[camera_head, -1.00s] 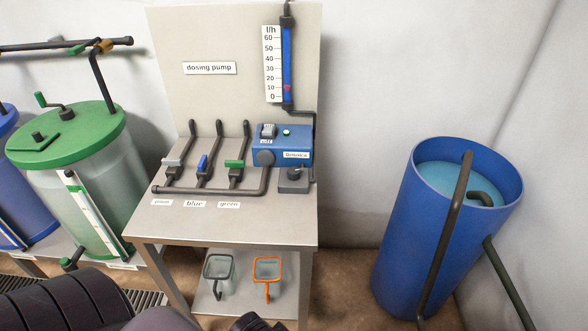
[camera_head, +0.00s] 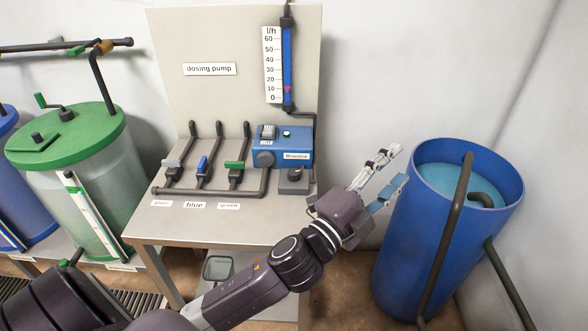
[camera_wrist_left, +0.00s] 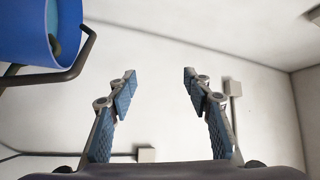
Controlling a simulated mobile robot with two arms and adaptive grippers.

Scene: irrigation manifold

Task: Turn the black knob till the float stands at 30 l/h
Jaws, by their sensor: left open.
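A round black knob (camera_head: 264,158) sits on the front of the blue dosing pump (camera_head: 297,147), left of its name plate. The flow tube (camera_head: 287,62) stands above the pump beside a white l/h scale (camera_head: 271,65). The reddish float (camera_head: 287,90) is low in the tube, at about 10 or slightly under. My left gripper (camera_head: 393,169) is open and empty, to the right of the pump and apart from it, between the bench and the blue barrel. Its spread fingers also show in the left wrist view (camera_wrist_left: 159,88), facing bare wall. My right gripper is not seen.
A grey block with a dark top (camera_head: 294,176) stands below the pump. Three valves with white, blue (camera_head: 203,163) and green handles line the steel bench (camera_head: 230,224). An open blue barrel (camera_head: 405,240) with pipes stands close to my left gripper.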

